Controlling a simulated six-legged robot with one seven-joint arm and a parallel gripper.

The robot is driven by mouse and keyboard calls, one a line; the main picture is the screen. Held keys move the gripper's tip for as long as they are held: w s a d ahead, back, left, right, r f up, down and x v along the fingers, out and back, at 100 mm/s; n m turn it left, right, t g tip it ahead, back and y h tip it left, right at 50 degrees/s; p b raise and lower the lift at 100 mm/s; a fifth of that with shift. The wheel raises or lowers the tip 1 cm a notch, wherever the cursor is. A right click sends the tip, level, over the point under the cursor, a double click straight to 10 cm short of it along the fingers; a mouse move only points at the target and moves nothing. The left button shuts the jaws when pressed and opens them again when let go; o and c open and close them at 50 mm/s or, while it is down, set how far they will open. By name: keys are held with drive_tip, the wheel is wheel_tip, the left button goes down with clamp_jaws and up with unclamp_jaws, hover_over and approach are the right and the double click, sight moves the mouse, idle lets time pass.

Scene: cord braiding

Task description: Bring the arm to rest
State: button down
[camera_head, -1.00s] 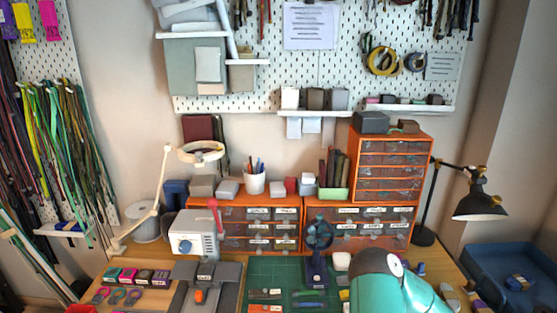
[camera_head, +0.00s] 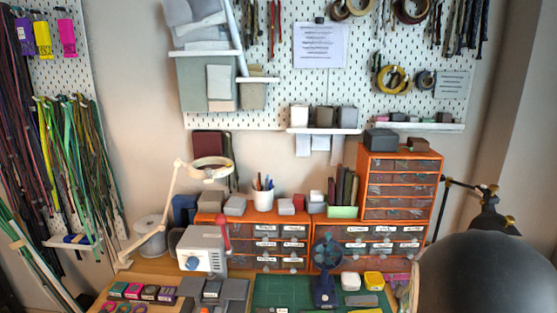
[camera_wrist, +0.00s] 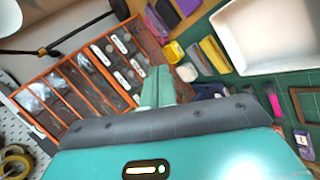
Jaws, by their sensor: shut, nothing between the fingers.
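My gripper (camera_wrist: 157,88) shows in the wrist view as two pale green fingers pressed together, with nothing between them. It points toward the orange drawer units (camera_wrist: 85,85) and hangs over the workbench, apart from the things there as far as I can tell. In the head view a large dark rounded part of my arm fills the lower right corner. My gripper is not visible in that view.
The bench holds a green cutting mat (camera_head: 283,291), a small blue fan (camera_head: 325,270), a grey machine (camera_head: 203,250) and a white ring lamp (camera_head: 208,170). A black desk lamp (camera_head: 489,217) stands close behind my arm. A white tray (camera_wrist: 270,35) shows in the wrist view.

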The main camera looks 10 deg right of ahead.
drive_tip(key=s+a+r+m+g+y, duration=0.1)
drive_tip(key=s+a+r+m+y, duration=0.15)
drive_tip(key=a+r, duration=0.55)
drive_tip(key=s+a+r+m+y, duration=0.2)
drive_tip(key=s+a+r+m, duration=0.15)
drive_tip(key=a, duration=0.75)
drive_tip(key=s+a+r+m+g+y, duration=0.1)
drive_tip(key=s+a+r+m, duration=0.1)
drive_tip(key=s+a, duration=0.9)
drive_tip(key=shift+s+r+m+g, duration=0.4)
drive_tip(key=shift+s+r, duration=0.4)
drive_tip(key=shift+s, duration=0.4)
drive_tip(key=shift+d, duration=0.15)
